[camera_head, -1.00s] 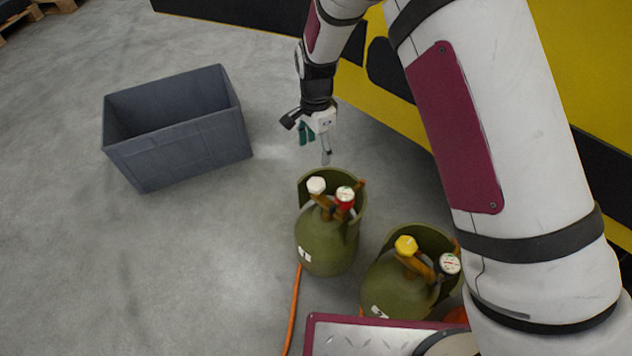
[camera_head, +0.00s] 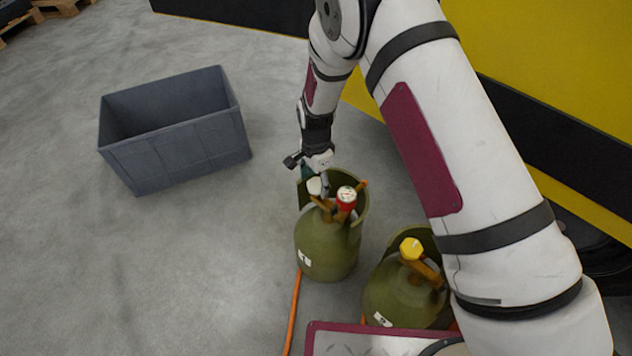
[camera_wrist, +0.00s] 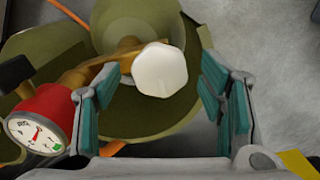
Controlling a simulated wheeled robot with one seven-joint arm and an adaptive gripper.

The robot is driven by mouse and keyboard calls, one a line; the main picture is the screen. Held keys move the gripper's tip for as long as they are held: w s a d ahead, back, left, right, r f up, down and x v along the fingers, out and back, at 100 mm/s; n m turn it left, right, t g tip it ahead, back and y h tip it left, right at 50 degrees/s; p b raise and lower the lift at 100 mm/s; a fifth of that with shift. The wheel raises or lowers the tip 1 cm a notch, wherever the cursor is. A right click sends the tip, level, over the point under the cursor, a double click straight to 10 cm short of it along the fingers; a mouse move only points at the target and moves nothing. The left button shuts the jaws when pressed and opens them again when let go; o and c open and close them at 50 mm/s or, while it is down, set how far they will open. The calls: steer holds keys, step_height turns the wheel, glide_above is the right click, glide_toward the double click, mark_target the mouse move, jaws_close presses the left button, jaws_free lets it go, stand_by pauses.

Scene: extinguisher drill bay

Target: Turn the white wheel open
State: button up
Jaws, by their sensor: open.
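The white wheel (camera_wrist: 160,70) is a knob on the brass valve of the left olive-green cylinder (camera_head: 325,250). In the wrist view it lies between my gripper's (camera_wrist: 165,95) two teal-padded fingers, with gaps on both sides. My gripper is open and holds nothing. In the head view the white wheel (camera_head: 316,186) shows just below my gripper (camera_head: 316,176), on the cylinder's top. I cannot tell the exact height gap between fingers and wheel.
A red-bodied gauge (camera_wrist: 42,118) sits close to the left finger. A second cylinder (camera_head: 400,295) with a yellow wheel (camera_head: 411,248) stands at the right. A grey crate (camera_head: 180,150) is at the left. An orange hose (camera_head: 293,315) runs along the floor.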

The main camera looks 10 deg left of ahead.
steer(key=shift+f, duration=0.15)
steer(key=shift+c, duration=0.5)
steer(key=c, duration=1.1)
steer(key=shift+o, duration=0.2)
